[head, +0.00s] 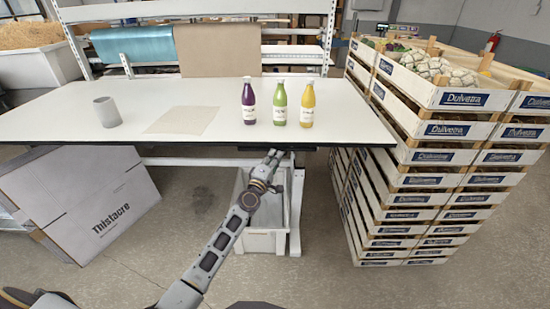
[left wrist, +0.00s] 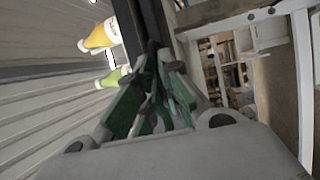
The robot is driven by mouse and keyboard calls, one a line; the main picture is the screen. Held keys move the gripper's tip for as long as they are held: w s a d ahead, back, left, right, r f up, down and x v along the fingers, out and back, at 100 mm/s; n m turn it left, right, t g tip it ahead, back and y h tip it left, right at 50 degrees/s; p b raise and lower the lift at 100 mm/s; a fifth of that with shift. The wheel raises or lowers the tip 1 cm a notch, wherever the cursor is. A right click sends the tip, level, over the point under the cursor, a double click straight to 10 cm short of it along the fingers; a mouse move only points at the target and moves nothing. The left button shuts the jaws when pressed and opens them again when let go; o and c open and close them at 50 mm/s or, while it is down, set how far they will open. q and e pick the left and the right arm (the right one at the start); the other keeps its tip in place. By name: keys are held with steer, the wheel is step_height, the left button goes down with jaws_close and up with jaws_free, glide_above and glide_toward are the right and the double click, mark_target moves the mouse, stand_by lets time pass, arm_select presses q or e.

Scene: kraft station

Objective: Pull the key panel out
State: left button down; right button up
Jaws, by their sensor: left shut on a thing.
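My left gripper (head: 274,157) is at the front edge of the white table (head: 60,120), below the three bottles. In the left wrist view its green-lined fingers (left wrist: 166,62) are shut on a dark, narrow edge (left wrist: 140,28) along the table's underside. I take this edge to be the front of the key panel, which lies close under the table top. The rest of the panel is hidden, so I cannot tell how far out it is. My right gripper is not in view.
Purple (head: 249,102), green (head: 280,104) and yellow (head: 307,104) bottles stand on the table. A grey cup (head: 107,112) is farther left. A white bin (head: 258,228) stands below my gripper. Stacked crates (head: 420,178) are right; a large box (head: 85,205) leans left.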

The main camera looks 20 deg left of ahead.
arm_select(q)
steer(key=s+d+p, duration=0.2)
steer(key=s, duration=0.6)
steer(key=shift+d, duration=0.15)
steer(key=c, duration=1.6)
jaws_free()
steer(key=shift+w+f, duration=0.1)
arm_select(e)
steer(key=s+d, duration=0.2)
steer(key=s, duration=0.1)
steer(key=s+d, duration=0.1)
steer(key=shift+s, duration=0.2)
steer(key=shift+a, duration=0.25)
arm_select(q)
steer(key=s+a+f, duration=0.1)
steer(key=s+f, duration=0.1)
steer(key=s, duration=0.9)
steer(key=shift+s+a, duration=0.25)
steer(key=shift+s, duration=0.15)
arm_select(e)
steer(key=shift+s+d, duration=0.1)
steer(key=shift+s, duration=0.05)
